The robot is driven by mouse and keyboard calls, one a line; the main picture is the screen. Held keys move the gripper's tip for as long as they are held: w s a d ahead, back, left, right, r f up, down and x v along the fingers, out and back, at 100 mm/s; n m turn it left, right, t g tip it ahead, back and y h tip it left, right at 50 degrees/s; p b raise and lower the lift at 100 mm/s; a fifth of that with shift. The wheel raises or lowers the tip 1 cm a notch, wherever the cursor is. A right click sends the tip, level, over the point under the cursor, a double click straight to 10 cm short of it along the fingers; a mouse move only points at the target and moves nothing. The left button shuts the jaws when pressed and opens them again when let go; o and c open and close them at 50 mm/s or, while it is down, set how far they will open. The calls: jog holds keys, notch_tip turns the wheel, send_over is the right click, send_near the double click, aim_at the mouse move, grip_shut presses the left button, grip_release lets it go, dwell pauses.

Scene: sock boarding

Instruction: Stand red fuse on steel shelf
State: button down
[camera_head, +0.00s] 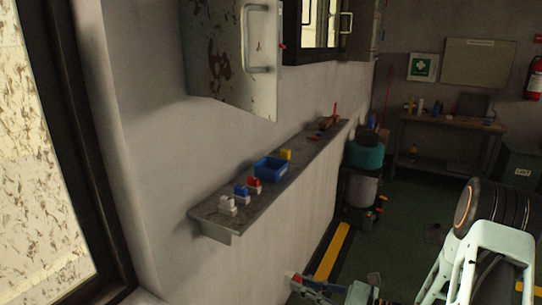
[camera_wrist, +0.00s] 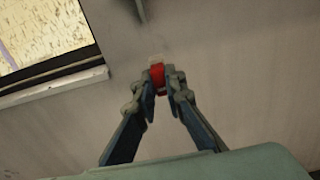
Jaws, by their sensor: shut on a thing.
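My gripper (camera_wrist: 160,88) is shut on the red fuse (camera_wrist: 157,72), a red body with a pale end sticking out past the fingertips in the wrist view. In the head view the gripper (camera_head: 300,280) is at the bottom edge, with the fuse (camera_head: 296,278) pointing left. It is held in the air, lower in the picture than the steel shelf (camera_head: 215,219) and right of its near end. The shelf is a long grey ledge along the pale wall. The fuse is partly hidden by the fingers.
On the shelf stand a white block (camera_head: 227,206), a blue-and-white one (camera_head: 241,192) and a red-and-white one (camera_head: 254,184). Behind them are a blue bin (camera_head: 268,171), a yellow block (camera_head: 286,155) and tools. A metal cabinet (camera_head: 232,60) hangs above. A window (camera_head: 40,170) is left.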

jog(key=shift+s+a+r, duration=0.15)
jog(key=shift+a+r, duration=0.1)
jog(key=shift+r, duration=0.05)
jog(key=w+d+r+m+t+h+p, duration=0.1)
jog(key=d+r+m+t+h+p, duration=0.3)
jog(key=r+m+t+h+p, duration=0.2)
notch_tip(320, 180, up, 2)
jog(key=t+h+p, duration=0.1)
jog(key=p, duration=0.2)
jog(key=shift+w+d+m, duration=0.3)
jog(key=shift+d, duration=0.1)
